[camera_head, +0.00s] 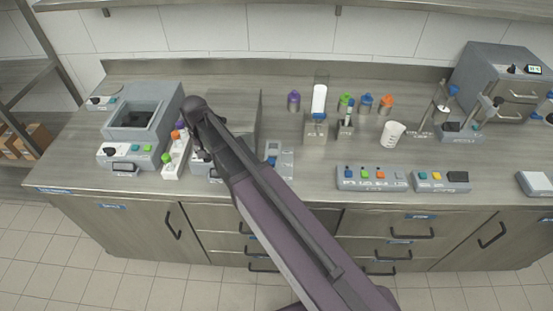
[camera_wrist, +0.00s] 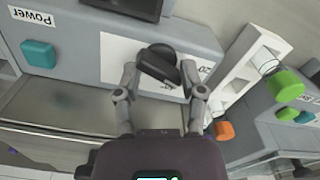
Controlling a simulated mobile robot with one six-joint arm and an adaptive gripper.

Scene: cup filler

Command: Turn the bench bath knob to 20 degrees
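In the wrist view a black knob (camera_wrist: 160,66) sits on a white label on a grey device front (camera_wrist: 75,55). My gripper (camera_wrist: 158,80) is at this knob, its two fingers spread on either side of it. The right finger looks very close to the knob; I cannot tell whether it touches.
A white rack (camera_head: 175,163) with orange and green caps stands close beside the gripper; it also shows in the wrist view (camera_wrist: 240,72). A teal button (camera_wrist: 39,54) lies left of the knob. Colored bottles, a white cup (camera_head: 392,134) and button panels stand to the right.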

